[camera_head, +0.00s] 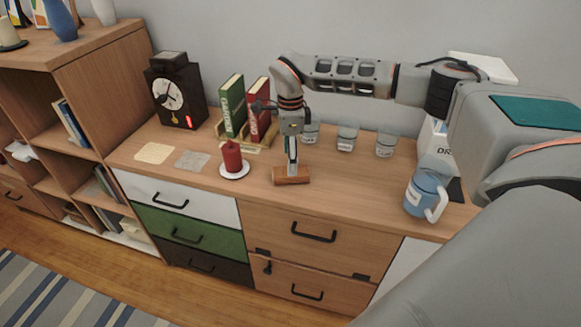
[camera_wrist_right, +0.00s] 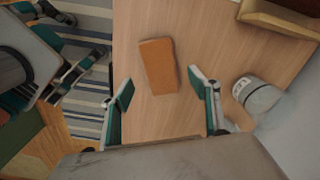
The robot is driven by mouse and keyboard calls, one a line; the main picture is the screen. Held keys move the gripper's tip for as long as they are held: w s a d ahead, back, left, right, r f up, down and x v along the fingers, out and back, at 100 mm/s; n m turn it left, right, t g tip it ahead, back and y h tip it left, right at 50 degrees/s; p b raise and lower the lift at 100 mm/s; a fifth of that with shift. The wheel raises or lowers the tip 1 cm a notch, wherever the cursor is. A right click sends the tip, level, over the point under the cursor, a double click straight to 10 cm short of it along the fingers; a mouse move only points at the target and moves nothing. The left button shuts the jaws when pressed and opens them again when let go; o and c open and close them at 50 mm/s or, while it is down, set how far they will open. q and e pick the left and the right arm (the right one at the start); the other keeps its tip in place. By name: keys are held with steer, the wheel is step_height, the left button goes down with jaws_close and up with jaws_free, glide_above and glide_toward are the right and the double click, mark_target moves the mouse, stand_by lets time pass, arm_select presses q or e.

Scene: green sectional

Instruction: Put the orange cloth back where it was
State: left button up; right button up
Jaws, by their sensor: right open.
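The orange cloth (camera_head: 291,176) looks like a small folded orange-brown rectangle on the wooden cabinet top. It also shows in the right wrist view (camera_wrist_right: 158,66), lying flat just beyond and between my fingertips. My right gripper (camera_head: 292,157) comes in from the right and points down over the cloth. In the wrist view my right gripper (camera_wrist_right: 164,86) is open and empty, with its fingers spread wider than the cloth. My left gripper (camera_wrist_right: 87,36) shows at the left of the wrist view, open and empty, off the cabinet. It is not in the head view.
A beige cloth (camera_head: 155,153) and a grey cloth (camera_head: 192,160) lie left of a red candle (camera_head: 232,155) on a white plate. Books (camera_head: 233,105), a clock (camera_head: 174,92) and several glass jars (camera_head: 347,139) stand behind. A blue mug (camera_head: 424,194) stands at the right.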

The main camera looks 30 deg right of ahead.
step_height(320, 180, up, 6)
steer(key=s+a+f+g+y, duration=0.1)
steer(key=s+a+f+y, duration=0.2)
steer(key=a, duration=0.6)
steer(key=s+a+f+y, duration=0.2)
steer(key=s+a, duration=0.1)
steer(key=a, duration=0.6)
steer(key=s+a+f+g+y, duration=0.1)
steer(key=s+a+f+y, duration=0.2)
steer(key=a, duration=0.6)
steer(key=s+a+r+m+t+y, duration=0.2)
steer(key=a+r+m+t+y, duration=0.15)
steer(key=a+m+y, duration=0.3)
steer(key=s+a+r+m+t+y, duration=0.2)
steer(key=a+r+m+y, duration=0.3)
steer(key=a, duration=0.3)
steer(key=w+d+f+m+t+h, duration=0.2)
steer(key=d+f+m+t+h, duration=0.95)
steer(key=m, duration=1.15)
steer(key=s+d+f+m+g+h, duration=0.2)
steer(key=s+d+f+m, duration=0.3)
steer(key=f, duration=0.4)
steer(key=s+d+f+m+g+h, duration=0.2)
steer(key=s+d+f+m, duration=0.3)
steer(key=s+d+f, duration=0.3)
steer(key=shift+s+f+h, duration=0.4)
steer(key=shift+f+h, duration=0.1)
steer(key=shift+h, duration=0.1)
